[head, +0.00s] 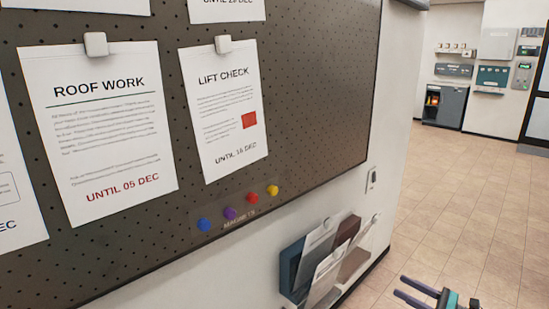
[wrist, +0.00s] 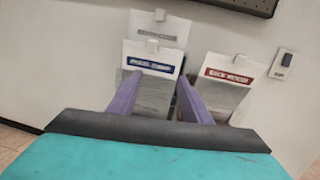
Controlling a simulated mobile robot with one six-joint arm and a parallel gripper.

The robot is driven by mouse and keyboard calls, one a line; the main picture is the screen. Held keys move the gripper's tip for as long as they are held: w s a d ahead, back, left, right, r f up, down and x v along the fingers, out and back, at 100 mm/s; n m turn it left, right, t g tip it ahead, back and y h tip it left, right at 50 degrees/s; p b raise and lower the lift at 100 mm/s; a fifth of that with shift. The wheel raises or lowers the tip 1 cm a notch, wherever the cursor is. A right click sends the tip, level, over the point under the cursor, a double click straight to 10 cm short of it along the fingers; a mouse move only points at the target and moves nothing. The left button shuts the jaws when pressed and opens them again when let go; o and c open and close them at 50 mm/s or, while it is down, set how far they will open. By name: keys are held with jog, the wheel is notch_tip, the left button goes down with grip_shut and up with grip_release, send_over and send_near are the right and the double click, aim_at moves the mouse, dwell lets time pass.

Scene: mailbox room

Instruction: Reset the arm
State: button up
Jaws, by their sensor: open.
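My gripper (head: 400,286) shows at the bottom right edge of the head view, its two fingers apart and empty. In the wrist view my gripper (wrist: 159,78) has two purple fingers spread open toward the wall, with nothing held between them. Beyond the fingers is a sheet with a blue heading band (wrist: 150,64). A sheet with a red heading band (wrist: 229,75) is to its right, and a sheet with a grey heading (wrist: 160,27) is behind. The fingers overlap the blue-headed sheet in the picture; I cannot tell the distance. The rest of my arm is mostly out of view.
A dark pegboard (head: 310,90) holds notices, including "Roof Work" (head: 98,125) and "Lift Check" (head: 222,108), with several coloured magnets below. A wall rack (head: 290,268) with papers is below the board. A wall switch (head: 371,179) is beside it. Tiled floor (head: 460,200) is clear at right.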

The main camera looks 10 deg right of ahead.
jog(key=s+a+f+n+g+h, duration=0.1)
jog(key=a+f+n+g, duration=0.95)
jog(key=a+f, duration=1.65)
jog(key=s+a+f+n+g+h, duration=0.5)
jog(key=s+a+f+n+h, duration=0.15)
jog(key=s+n, duration=0.35)
jog(key=s+a+f+n+g+h, duration=0.4)
jog(key=s+a+f+n+h, duration=0.25)
jog(key=s, duration=0.55)
notch_tip(320, 180, up, 11)
jog(key=s+y+p, duration=0.1)
jog(key=s+p, duration=0.1)
jog(key=p, duration=1)
jog(key=shift+d+r+n+g+y, duration=0.2)
jog(key=shift+d+n+g+y, duration=0.1)
jog(key=shift+g+y, duration=0.15)
